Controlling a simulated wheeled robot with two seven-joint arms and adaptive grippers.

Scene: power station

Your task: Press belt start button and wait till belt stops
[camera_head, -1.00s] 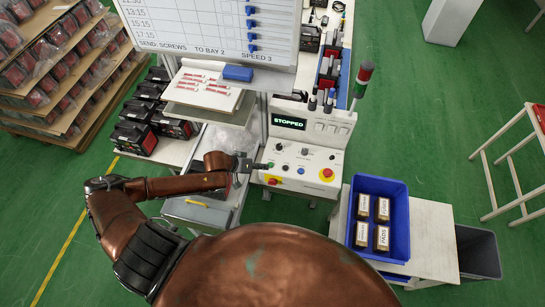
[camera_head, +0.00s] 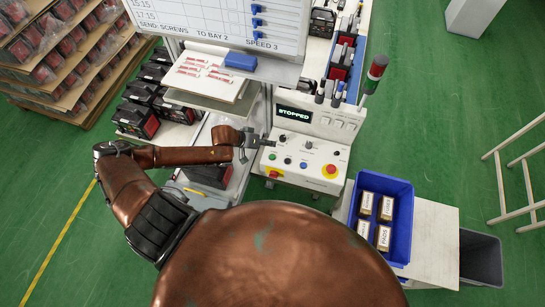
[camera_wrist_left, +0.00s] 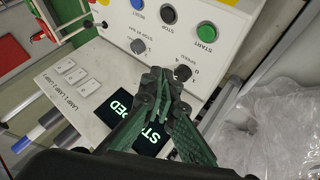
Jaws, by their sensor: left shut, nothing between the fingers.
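The white control panel (camera_head: 312,160) carries a green button (camera_head: 272,156), a black button, a blue button and a red emergency knob. In the left wrist view the green button (camera_wrist_left: 207,32) is labelled START and the black one (camera_wrist_left: 168,14) STOP. The display (camera_head: 294,113) reads STOPPED; the fingers partly cover it in the left wrist view. My left gripper (camera_head: 268,143) is shut and empty at the panel's left edge, behind the green button and near a black selector knob (camera_wrist_left: 182,72). Its fingers (camera_wrist_left: 162,82) appear apart from the START button. My right gripper is out of view.
A blue bin (camera_head: 402,215) with small boxes is at right. A shelf (camera_head: 207,98) with papers and a whiteboard (camera_head: 225,20) are at back left. Clear plastic (camera_wrist_left: 275,120) lies beside the panel.

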